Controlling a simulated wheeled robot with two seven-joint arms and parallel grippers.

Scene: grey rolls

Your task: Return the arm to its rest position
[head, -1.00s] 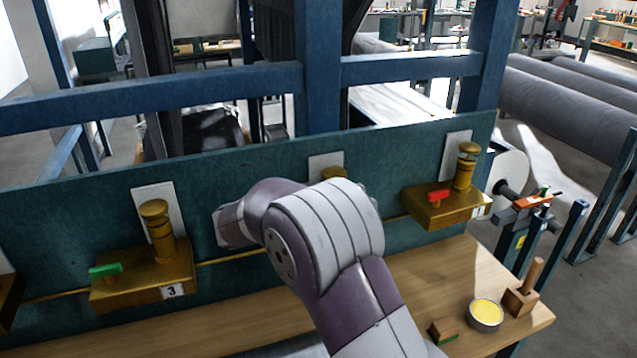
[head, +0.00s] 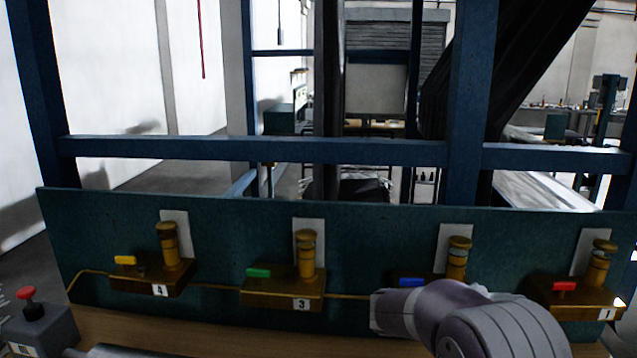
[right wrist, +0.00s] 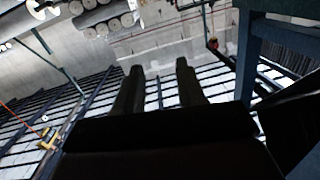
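My right gripper (right wrist: 158,70) shows in the right wrist view as two dark fingers with a clear gap between them. It is open, with nothing between the fingers. In the head view a purple and white link of my arm (head: 460,315) comes up at the lower right, in front of the panel. It partly hides the brass block with the blue lever (head: 411,282). The right gripper's fingers do not show in the head view. My left gripper is in neither view.
A green panel (head: 220,240) stands behind the wooden bench (head: 200,335). It has brass valve blocks with yellow (head: 125,260), green (head: 258,272) and red (head: 564,286) levers. A blue frame rail (head: 260,148) crosses behind the panel.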

